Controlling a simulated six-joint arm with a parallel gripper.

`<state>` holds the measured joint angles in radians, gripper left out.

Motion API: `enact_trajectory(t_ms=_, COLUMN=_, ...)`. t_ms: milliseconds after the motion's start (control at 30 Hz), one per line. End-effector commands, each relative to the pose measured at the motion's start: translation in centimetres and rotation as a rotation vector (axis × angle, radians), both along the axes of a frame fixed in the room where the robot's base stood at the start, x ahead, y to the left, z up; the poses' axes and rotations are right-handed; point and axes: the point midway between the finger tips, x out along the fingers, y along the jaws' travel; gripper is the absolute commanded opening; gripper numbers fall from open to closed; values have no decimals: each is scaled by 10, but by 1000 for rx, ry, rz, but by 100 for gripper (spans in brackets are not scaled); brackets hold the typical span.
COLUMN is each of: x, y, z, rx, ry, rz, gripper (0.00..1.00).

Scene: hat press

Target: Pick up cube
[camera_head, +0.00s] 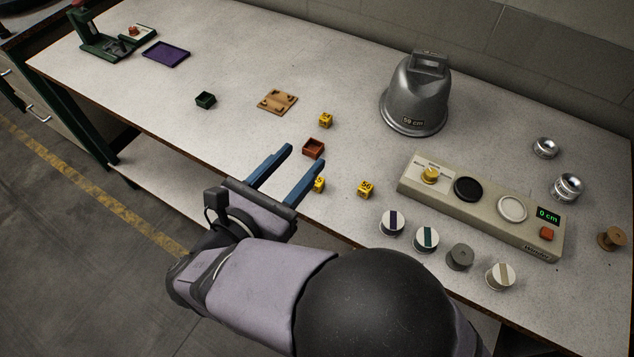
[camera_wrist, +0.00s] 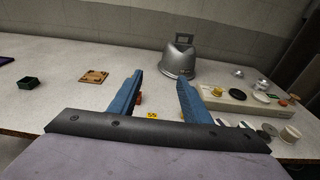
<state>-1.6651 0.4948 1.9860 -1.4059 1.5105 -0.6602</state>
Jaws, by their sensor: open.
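A small red-brown open box (camera_head: 313,148) is near the fingertips. A wooden plate (camera_head: 277,102) and a green box (camera_head: 205,99) lie left. A metal hat form (camera_head: 416,95), a control panel (camera_head: 480,205) and several spools, one with a teal stripe (camera_head: 426,239), stand right. The left table is mostly clear.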

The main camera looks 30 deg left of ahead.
Motion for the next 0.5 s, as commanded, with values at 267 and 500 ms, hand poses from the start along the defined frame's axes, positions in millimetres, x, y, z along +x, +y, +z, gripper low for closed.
enact_trajectory(t_ms=267, x=0, y=-1, z=-102, rx=-7, ry=1, rz=-1, gripper=44)
enact_trajectory(t_ms=500, x=0, y=0, z=-136, rx=0, ry=1, rz=-1, gripper=44)
